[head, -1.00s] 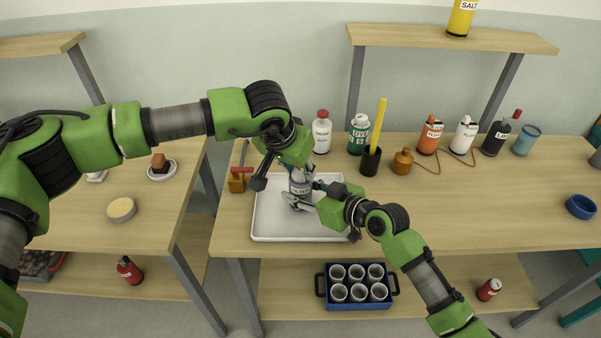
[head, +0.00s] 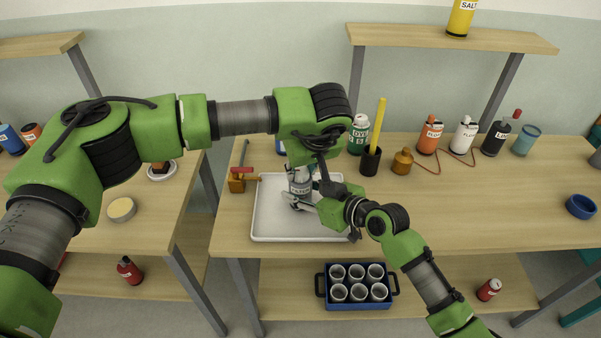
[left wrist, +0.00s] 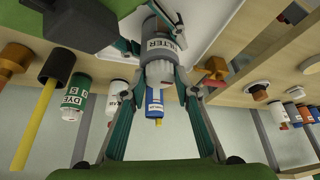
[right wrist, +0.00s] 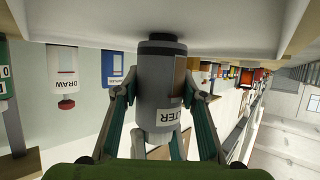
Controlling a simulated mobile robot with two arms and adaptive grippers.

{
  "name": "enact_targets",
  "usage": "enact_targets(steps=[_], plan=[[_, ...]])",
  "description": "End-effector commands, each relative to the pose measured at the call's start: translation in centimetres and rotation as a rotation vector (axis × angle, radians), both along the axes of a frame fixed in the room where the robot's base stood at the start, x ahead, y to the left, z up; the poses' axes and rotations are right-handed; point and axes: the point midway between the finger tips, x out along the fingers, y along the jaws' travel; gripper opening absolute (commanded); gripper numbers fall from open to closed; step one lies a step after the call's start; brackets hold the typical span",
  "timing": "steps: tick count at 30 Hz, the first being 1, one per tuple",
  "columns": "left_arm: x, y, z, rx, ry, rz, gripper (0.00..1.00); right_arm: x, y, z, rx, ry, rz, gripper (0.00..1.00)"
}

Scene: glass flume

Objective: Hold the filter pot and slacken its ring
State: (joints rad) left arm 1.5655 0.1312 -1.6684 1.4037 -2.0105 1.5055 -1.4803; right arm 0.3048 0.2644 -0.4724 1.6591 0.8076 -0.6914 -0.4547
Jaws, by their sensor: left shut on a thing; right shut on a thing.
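The filter pot (head: 300,189) is a grey cylinder with a white FILTER label, standing on a white tray (head: 270,226). It fills the middle of the right wrist view (right wrist: 158,75). My left gripper (head: 300,170) comes down from above and is shut on the pot's pale grey ring (left wrist: 160,72) at the top, one finger on each side in the left wrist view. My right gripper (head: 309,203) comes from the right and is shut on the pot's body, its fingers on both sides in the right wrist view (right wrist: 157,100). The pot looks upright.
Behind are a green dye bottle (head: 359,134) and a black cup with a yellow stick (head: 371,160).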

Motion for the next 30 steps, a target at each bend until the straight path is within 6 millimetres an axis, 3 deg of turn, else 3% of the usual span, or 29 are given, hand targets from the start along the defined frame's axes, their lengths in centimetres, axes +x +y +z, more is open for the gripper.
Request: enact_targets(steps=[4, 5, 6, 17, 30], plan=[[0.05, 0.06, 0.00, 0.000, -0.001, 0.000, 0.16, -0.06, 0.06, -0.05, 0.001, 0.003, 0.001, 0.14], [0.05, 0.06, 0.00, 0.000, -0.001, 0.000, 0.36, -0.06, 0.06, -0.05, 0.001, 0.003, 0.001, 0.14], [0.05, 0.06, 0.01, 0.001, -0.001, -0.001, 0.39, -0.05, 0.05, -0.05, 0.001, 0.002, 0.000, 0.14], [0.05, 0.19, 0.01, 0.000, 0.000, -0.042, 0.39, -0.04, 0.03, -0.06, 0.000, 0.002, 0.001, 0.14], [0.07, 0.64, -0.02, -0.002, 0.001, -0.588, 0.39, -0.03, 0.01, -0.06, 0.000, 0.002, 0.001, 0.14]])
